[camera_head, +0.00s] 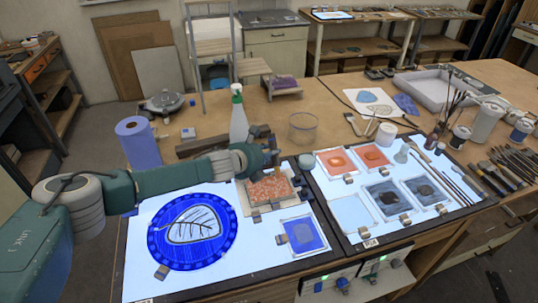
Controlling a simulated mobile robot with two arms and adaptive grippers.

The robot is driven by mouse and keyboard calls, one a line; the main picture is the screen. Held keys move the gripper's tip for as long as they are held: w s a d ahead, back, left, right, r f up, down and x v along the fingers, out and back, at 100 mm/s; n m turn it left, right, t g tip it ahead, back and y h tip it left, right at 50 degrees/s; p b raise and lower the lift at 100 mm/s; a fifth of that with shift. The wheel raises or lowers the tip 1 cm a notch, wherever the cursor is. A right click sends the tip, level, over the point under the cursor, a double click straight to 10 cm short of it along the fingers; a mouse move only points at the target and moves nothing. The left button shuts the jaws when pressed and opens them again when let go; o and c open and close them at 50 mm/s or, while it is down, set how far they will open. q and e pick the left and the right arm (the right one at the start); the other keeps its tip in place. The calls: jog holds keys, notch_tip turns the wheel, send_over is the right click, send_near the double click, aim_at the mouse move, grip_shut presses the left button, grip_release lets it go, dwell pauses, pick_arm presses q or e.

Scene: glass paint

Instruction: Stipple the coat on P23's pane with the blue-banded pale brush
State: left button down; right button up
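My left gripper (268,150) hangs above an orange speckled pane (269,188) near the middle of the light tables; whether its fingers are open or hold something is too small to tell. Several small panes lie on the right light table: two orange ones (336,161), two dark ones (386,199) and a pale blue one (352,213). A blue square pane (303,234) lies on the left light table. The small tags are unreadable, so I cannot tell which pane is P23. Several long brushes (455,184) lie at the right; no blue band can be made out. My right gripper is not in view.
A round blue leaf panel (193,231) fills much of the left light table. A blue paper roll (138,142), a spray bottle (238,115) and a clear bowl (303,127) stand behind. Jars (486,122) and more tools (512,168) crowd the right side.

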aim_at(274, 142)
pick_arm(q)
jog(key=shift+r, duration=0.1)
jog(key=shift+w+r, duration=0.1)
jog(key=shift+r, duration=1.85)
